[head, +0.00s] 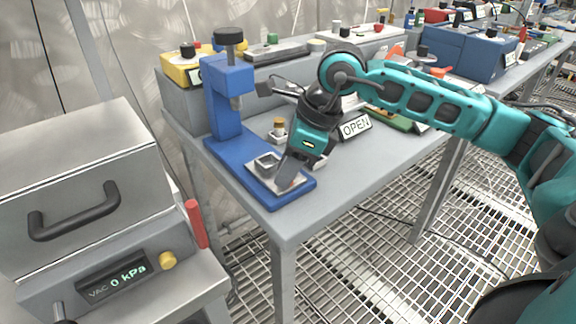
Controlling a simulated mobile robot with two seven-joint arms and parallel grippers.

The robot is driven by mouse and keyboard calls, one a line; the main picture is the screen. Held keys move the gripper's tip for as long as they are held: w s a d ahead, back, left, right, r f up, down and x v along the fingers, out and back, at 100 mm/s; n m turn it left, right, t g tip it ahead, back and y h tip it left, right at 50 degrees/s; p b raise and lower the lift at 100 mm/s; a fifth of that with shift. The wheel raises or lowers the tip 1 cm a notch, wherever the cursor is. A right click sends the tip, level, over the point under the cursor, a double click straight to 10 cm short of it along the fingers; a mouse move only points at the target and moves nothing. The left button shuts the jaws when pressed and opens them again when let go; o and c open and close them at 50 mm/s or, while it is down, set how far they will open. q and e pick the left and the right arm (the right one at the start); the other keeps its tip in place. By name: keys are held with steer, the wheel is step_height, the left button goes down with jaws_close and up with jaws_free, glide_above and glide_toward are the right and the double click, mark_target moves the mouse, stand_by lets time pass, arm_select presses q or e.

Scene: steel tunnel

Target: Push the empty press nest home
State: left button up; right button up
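The blue press (228,105) stands on the near-left part of the grey table, with a black knob on top and a ram pointing down. Its flat blue base (270,202) reaches toward the table's front corner. The press nest (266,162), a small grey square cup, sits on a light plate on this base, forward of the ram. It looks empty. My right gripper (288,174) points down just right of the nest, its fingertips low over the plate's front end. I cannot tell whether it touches the plate or how far apart the fingers are. My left gripper is out of view.
A small grey holder with a brass-coloured part (279,127) stands behind the nest. An OPEN sign (356,126) stands right of my gripper. A vacuum chamber (85,195) reading 0 kPa is at left. The table's front right is clear.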

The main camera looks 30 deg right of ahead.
mark_target(261, 157)
jaws_close()
steer(key=shift+w, duration=0.3)
steer(key=w, duration=0.6)
steer(key=shift+w+a+p, duration=0.2)
steer(key=shift+a+p, duration=0.05)
steer(key=shift+p, duration=0.1)
steer(key=shift+w, duration=0.1)
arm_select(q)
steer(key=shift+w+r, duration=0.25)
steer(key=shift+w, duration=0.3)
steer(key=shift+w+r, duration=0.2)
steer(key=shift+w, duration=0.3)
arm_select(e)
jaws_free()
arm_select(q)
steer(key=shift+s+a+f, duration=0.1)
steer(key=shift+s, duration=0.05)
arm_select(e)
steer(key=shift+o, duration=0.6)
